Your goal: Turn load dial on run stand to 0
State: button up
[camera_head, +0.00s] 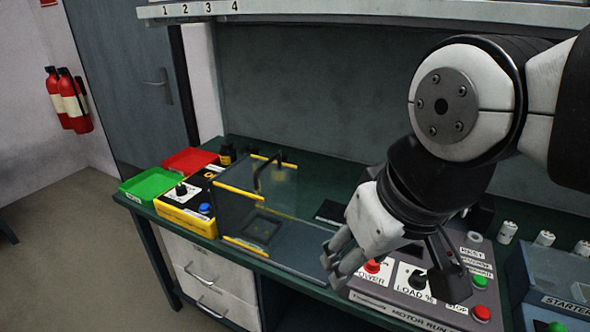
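The run stand (378,307) is a grey sloped panel labelled "MOTOR RUN", at the lower right of the bench. Its load dial (418,281) is a small black knob on a white plate marked "LOAD %". The setting it points to is too small to read. My gripper (397,280) hangs over the panel with its fingers spread wide, some on the left and one on the right of the dial. It looks open and empty. I cannot tell whether a finger touches the panel. The gripper hides part of the stand, including some of the "COVER" label.
Near the dial are a red cover button (372,266), a red stop button (482,313) and a green button (480,283). A starter box (545,285) stands at right. A clear guard (255,205), yellow box (180,222), green bin (147,185) and red bin (190,160) are left.

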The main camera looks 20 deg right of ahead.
aim_at(418, 279)
jog(key=z, duration=0.85)
jog(key=k+j+z, duration=0.2)
jog(key=k+j, duration=0.1)
jog(key=k, duration=0.1)
